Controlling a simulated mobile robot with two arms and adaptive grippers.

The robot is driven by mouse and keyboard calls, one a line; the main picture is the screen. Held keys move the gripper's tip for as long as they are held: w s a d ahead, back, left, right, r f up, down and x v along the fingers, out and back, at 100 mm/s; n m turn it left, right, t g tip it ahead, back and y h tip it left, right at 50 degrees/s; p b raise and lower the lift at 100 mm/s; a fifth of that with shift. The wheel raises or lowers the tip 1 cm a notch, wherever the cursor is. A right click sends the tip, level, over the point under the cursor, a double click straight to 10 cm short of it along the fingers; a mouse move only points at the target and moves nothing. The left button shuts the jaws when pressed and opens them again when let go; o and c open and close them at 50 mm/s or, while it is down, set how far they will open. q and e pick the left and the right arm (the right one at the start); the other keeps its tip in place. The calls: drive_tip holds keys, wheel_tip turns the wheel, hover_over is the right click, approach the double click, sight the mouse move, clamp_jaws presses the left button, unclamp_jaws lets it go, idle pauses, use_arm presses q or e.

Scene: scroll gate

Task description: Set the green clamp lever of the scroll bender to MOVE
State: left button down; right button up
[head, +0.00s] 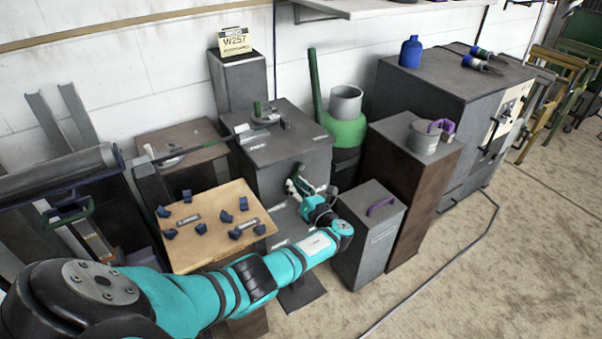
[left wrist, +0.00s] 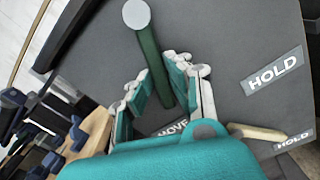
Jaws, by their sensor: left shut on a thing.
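The green clamp lever (left wrist: 150,50) shows in the left wrist view as a dark green bar with a pale round end, against a grey face. My left gripper (left wrist: 158,76) has a finger on each side of the bar and is shut on it. A HOLD label (left wrist: 272,72) is to the right on the grey face. A MOVE label (left wrist: 173,130) is just beyond the fingers, partly covered by my gripper. In the head view my left gripper (head: 298,186) is at the front of the grey cabinet (head: 258,160) and hides the lever. My right gripper is in neither view.
A second HOLD label (left wrist: 294,142) lies beside a tan bar (left wrist: 257,132). A wooden board (head: 190,255) with several blue blocks stands left of the cabinet. A grey box (head: 362,245) with a purple handle is close on the right. Open floor (head: 480,270) is at the front right.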

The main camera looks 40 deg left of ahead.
use_arm(q)
drive_tip(key=shift+s+a+r+m+p, duration=0.15)
drive_tip(key=shift+s+m+p, duration=0.1)
drive_tip(key=shift+m+p, duration=0.35)
drive_tip(key=shift+s+r+m+p, duration=0.15)
drive_tip(key=shift+s+m+p, duration=0.1)
drive_tip(key=shift+m+p, duration=0.35)
drive_tip(key=c, duration=1.3)
unclamp_jaws()
drive_tip(key=v, duration=1.2)
drive_tip(key=shift+s, duration=0.1)
